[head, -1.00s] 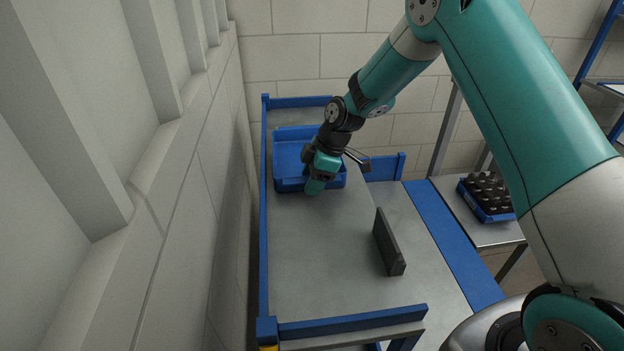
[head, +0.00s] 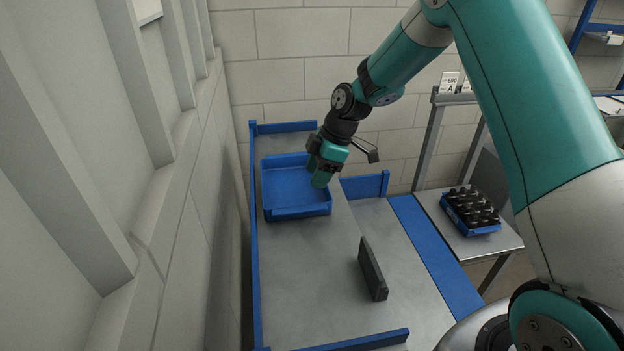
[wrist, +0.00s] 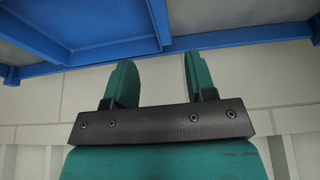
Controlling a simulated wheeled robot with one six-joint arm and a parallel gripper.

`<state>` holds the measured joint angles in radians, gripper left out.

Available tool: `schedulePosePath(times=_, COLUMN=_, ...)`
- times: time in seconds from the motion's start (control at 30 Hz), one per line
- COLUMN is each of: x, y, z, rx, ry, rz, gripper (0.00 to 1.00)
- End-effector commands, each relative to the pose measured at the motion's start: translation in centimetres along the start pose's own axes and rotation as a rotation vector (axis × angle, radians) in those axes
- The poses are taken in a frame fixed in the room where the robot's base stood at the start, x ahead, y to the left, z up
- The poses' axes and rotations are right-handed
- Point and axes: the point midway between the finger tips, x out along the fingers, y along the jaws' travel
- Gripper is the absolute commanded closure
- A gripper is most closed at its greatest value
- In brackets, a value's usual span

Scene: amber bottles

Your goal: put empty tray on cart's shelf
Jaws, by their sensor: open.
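An empty blue tray (head: 287,190) lies at the far end of the cart's grey metal shelf (head: 305,275), near its left and back rails. My gripper (head: 320,180) is above the tray's right side in the head view. In the wrist view my gripper (wrist: 162,82) has its two teal fingers apart with nothing between them. The blue tray (wrist: 95,30) shows beyond the fingertips at the upper left there. I cannot tell whether a finger touches the tray.
A dark upright plate (head: 373,269) stands on the shelf towards the front right. A blue tray of dark bottles (head: 470,210) stands on a side table at the right. A pale wall (head: 170,240) runs close along the cart's left side. The shelf's middle is clear.

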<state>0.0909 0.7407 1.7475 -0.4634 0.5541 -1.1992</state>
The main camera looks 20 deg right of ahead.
Motion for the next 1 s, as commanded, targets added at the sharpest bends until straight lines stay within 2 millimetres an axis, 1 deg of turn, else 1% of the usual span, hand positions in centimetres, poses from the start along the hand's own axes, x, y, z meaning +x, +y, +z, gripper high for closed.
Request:
schedulePosePath(times=0.07, x=-0.9, y=-0.3, z=-0.5, rx=0.009, ry=0.000, rz=0.000, gripper=0.49)
schedulePosePath(times=0.13, x=-1.9, y=-1.3, z=-1.5, rx=0.034, ry=0.000, rz=-0.002, gripper=0.49)
schedulePosePath(times=0.17, x=-2.6, y=-2.0, z=-2.1, rx=0.050, ry=-0.001, rz=-0.003, gripper=0.49)
schedulePosePath(times=0.23, x=-4.3, y=-4.2, z=-4.0, rx=0.105, ry=-0.003, rz=-0.009, gripper=0.49)
schedulePosePath(times=0.27, x=-5.2, y=-5.3, z=-4.8, rx=0.136, ry=-0.004, rz=-0.011, gripper=0.49)
schedulePosePath(times=0.3, x=-6.4, y=-7.2, z=-5.9, rx=0.179, ry=-0.006, rz=-0.015, gripper=0.49)
schedulePosePath(times=0.37, x=-8.1, y=-10.2, z=-7.4, rx=0.248, ry=-0.011, rz=-0.023, gripper=0.49)
schedulePosePath(times=0.4, x=-9.1, y=-12.2, z=-8.2, rx=0.296, ry=-0.014, rz=-0.027, gripper=0.49)
schedulePosePath(times=0.47, x=-10.5, y=-15.4, z=-9.1, rx=0.366, ry=-0.020, rz=-0.034, gripper=0.49)
schedulePosePath(times=0.5, x=-11.4, y=-17.6, z=-9.6, rx=0.412, ry=-0.024, rz=-0.037, gripper=0.49)
schedulePosePath(times=0.57, x=-12.4, y=-20.8, z=-10.0, rx=0.482, ry=-0.031, rz=-0.043, gripper=0.49)
schedulePosePath(times=0.6, x=-13.0, y=-22.9, z=-10.1, rx=0.526, ry=-0.034, rz=-0.045, gripper=0.49)
schedulePosePath(times=0.7, x=-14.0, y=-27.3, z=-9.9, rx=0.624, ry=-0.045, rz=-0.051, gripper=0.49)
schedulePosePath(times=0.8, x=-14.5, y=-30.5, z=-9.4, rx=0.700, ry=-0.052, rz=-0.053, gripper=0.49)
schedulePosePath(times=0.9, x=-14.6, y=-32.4, z=-8.9, rx=0.747, ry=-0.059, rz=-0.056, gripper=0.49)
schedulePosePath(times=1.0, x=-14.7, y=-33.1, z=-8.7, rx=0.768, ry=-0.062, rz=-0.057, gripper=0.49)
